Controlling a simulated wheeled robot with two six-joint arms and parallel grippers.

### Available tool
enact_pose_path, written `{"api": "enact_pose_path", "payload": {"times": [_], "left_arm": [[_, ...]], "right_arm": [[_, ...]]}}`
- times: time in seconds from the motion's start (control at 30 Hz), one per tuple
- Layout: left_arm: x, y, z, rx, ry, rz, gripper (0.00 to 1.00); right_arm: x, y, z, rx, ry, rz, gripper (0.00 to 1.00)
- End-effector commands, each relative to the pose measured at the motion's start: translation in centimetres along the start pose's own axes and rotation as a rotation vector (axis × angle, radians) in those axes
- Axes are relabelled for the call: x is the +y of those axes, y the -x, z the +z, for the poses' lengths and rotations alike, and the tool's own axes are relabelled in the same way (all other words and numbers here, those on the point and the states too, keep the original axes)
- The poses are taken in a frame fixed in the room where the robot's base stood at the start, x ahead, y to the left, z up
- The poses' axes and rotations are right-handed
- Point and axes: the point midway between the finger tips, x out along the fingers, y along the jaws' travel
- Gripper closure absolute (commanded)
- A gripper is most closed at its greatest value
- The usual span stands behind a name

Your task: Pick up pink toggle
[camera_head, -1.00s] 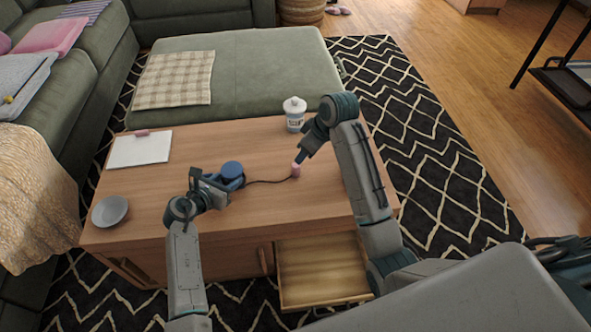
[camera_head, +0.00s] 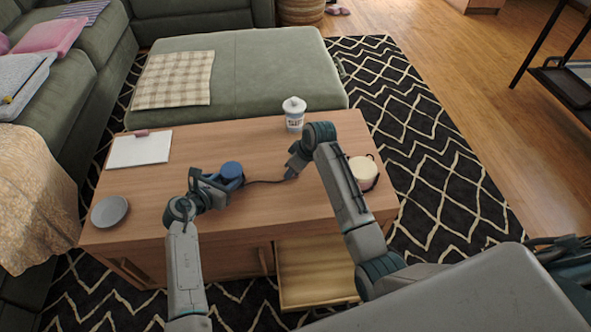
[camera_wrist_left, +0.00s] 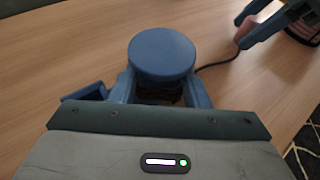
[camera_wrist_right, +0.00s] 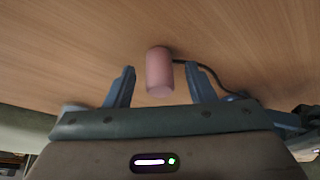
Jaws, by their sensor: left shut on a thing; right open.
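The pink toggle (camera_wrist_right: 159,75) is a small pink cylinder on the wooden table (camera_head: 150,180), on the end of a dark cable (camera_head: 262,181). In the right wrist view it stands between the open fingers of my right gripper (camera_wrist_right: 160,72), with gaps on both sides. It shows partly in the left wrist view (camera_wrist_left: 247,32) beside the right fingers. In the head view my right gripper (camera_head: 292,172) hides it. My left gripper (camera_head: 214,183) is shut on a blue round-topped object (camera_head: 232,170), which shows close up in the left wrist view (camera_wrist_left: 162,55); the cable runs from it.
A white lidded jar (camera_head: 294,113) stands behind my right gripper. A cream round container (camera_head: 362,172) is right of my right arm. A white pad (camera_head: 140,150) and a grey bowl (camera_head: 109,211) lie at left. A drawer (camera_head: 318,280) is open at the front.

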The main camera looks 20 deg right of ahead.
Motion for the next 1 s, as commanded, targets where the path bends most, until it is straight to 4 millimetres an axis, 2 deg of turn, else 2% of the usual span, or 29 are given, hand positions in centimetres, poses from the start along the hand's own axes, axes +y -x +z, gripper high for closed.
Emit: {"api": "enact_pose_path", "payload": {"times": [0.17, 0.4, 0.73, 0.87, 1.0], "left_arm": [[0.0, 0.0, 0.0, 0.0, 0.0, 0.0, 0.82], [0.0, 0.0, 0.0, 0.0, 0.0, 0.0, 0.82], [0.0, 0.0, 0.0, 0.0, 0.0, 0.0, 0.82], [0.0, 0.0, 0.0, 0.0, 0.0, 0.0, 0.82], [0.0, 0.0, 0.0, 0.0, 0.0, 0.0, 0.82]], "right_arm": [[0.0, 0.0, 0.0, 0.001, 0.0, 0.001, 0.52], [0.0, 0.1, 0.0, 0.001, 0.0, 0.001, 0.98], [0.1, 0.7, -0.3, 0.003, 0.001, 0.002, 1.0], [0.1, 2.6, -1.1, 0.005, 0.002, 0.004, 1.0], [0.1, 5.3, -2.3, 0.004, 0.001, 0.003, 1.0]]}}
